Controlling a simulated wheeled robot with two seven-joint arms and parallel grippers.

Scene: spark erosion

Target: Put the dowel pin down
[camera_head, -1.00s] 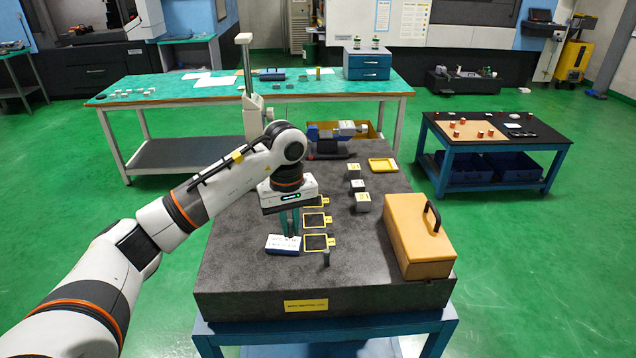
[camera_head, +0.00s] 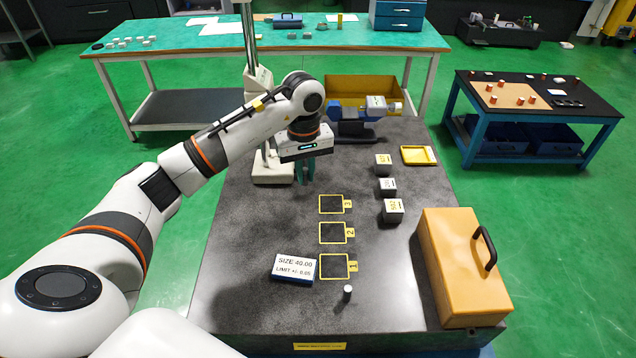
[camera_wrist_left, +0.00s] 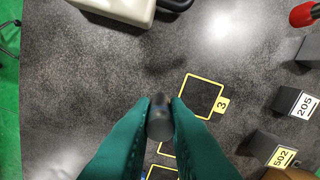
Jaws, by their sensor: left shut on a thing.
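My left gripper (camera_head: 305,176) is over the far left part of the dark granite plate (camera_head: 235,290), in front of the stand's pale base. In the left wrist view its green fingers (camera_wrist_left: 160,118) are shut on a dark, round-ended dowel pin (camera_wrist_left: 160,124). The pin is seen nearly end-on, and its height above the plate is hard to tell. In the head view the fingers hide it. Yellow-outlined squares 1 (camera_head: 334,278), 2 (camera_head: 333,243) and 3 (camera_head: 332,211) run along the plate; square 3 (camera_wrist_left: 180,101) is just right of the pin in the wrist view. My right gripper is not in view.
A small grey cylinder (camera_head: 347,293) stands in front of square 1, beside a size sign (camera_head: 293,267). Several labelled grey blocks (camera_head: 388,187), a yellow tray (camera_head: 418,156) and an orange case (camera_head: 463,265) are on the right. A tall stand (camera_head: 272,172) is close behind my gripper.

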